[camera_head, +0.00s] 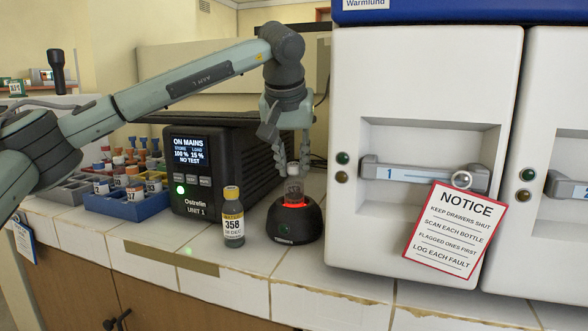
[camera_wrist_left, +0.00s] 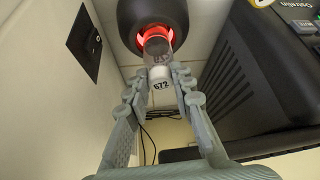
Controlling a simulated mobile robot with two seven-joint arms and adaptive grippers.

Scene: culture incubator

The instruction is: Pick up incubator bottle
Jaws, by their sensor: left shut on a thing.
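A small clear bottle with a white cap marked 672 (camera_wrist_left: 161,78) stands in the glowing red well of a round black device; it also shows in the head view (camera_head: 293,190). My left gripper (camera_head: 293,167) reaches down from above, its fingers shut on the bottle's cap end; the fingers also show in the wrist view (camera_wrist_left: 162,84). The round black device (camera_head: 296,228) stands on the tiled counter. A second bottle (camera_head: 232,218), with a yellow cap and a label reading 358, stands upright to its left, apart from the gripper. My right gripper is not in view.
A black Ostrelin unit (camera_head: 190,180) with a lit screen stands behind the 358 bottle. Blue and grey racks (camera_head: 125,206) of capped bottles are at left. A white incubator with drawer 1 (camera_head: 425,173) and a notice card (camera_head: 452,230) stands close at right.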

